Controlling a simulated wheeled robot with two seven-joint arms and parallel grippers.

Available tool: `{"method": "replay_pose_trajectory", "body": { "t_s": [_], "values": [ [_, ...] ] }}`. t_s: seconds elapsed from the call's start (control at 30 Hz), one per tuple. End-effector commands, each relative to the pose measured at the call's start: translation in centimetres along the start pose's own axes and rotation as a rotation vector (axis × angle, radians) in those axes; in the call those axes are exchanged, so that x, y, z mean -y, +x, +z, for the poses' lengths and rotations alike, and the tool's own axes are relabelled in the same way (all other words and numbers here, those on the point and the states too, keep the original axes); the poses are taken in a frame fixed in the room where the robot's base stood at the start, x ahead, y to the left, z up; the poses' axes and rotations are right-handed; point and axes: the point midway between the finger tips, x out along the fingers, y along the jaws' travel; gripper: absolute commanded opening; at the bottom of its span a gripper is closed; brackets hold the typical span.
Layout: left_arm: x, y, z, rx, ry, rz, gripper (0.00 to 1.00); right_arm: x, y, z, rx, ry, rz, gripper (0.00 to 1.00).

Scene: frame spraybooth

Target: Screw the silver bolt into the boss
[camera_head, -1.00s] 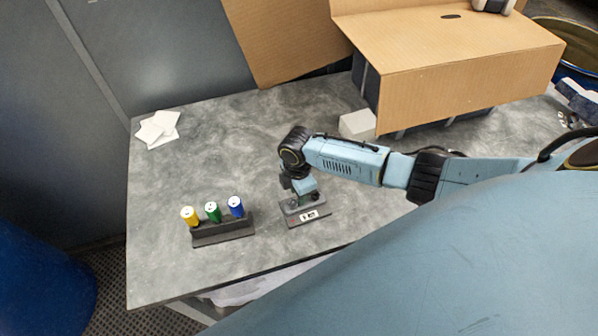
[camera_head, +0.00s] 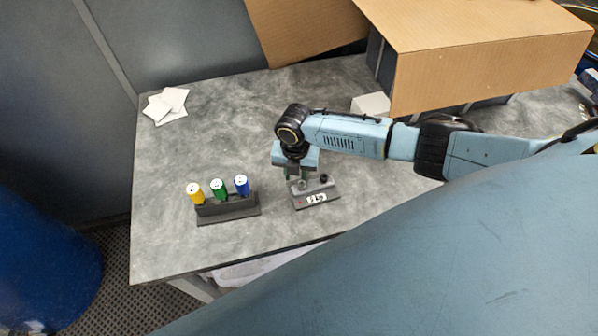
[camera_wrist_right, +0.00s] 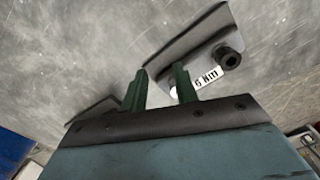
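A grey fixture block (camera_head: 326,190) with a white torque label stands near the table's front edge. A black round boss with a dark hole (camera_wrist_right: 228,57) rises from it, and it also shows in the head view (camera_head: 324,179). A small pale, silvery piece (camera_head: 302,184) shows on the fixture beside the boss, close to my gripper; I cannot tell for certain that it is the silver bolt. My right gripper (camera_head: 296,178) points down over the fixture's left part. In the wrist view its two green fingers (camera_wrist_right: 162,70) stand apart, with nothing clearly held between them. My left gripper is not in view.
A dark rack (camera_head: 228,208) with yellow, green and blue cylinders stands left of the fixture. White sheets (camera_head: 166,105) lie at the back left. A cardboard box (camera_head: 480,60) and a small white block (camera_head: 371,104) are at the back right.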

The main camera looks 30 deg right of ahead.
Motion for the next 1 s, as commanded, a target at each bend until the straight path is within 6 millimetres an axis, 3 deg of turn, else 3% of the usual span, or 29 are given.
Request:
{"method": "replay_pose_trajectory", "body": {
  "t_s": [1.0],
  "values": [
    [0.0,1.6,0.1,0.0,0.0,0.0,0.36,-1.1,0.0,-2.5,0.002,-0.923,0.0,0.29]
  ]
}}
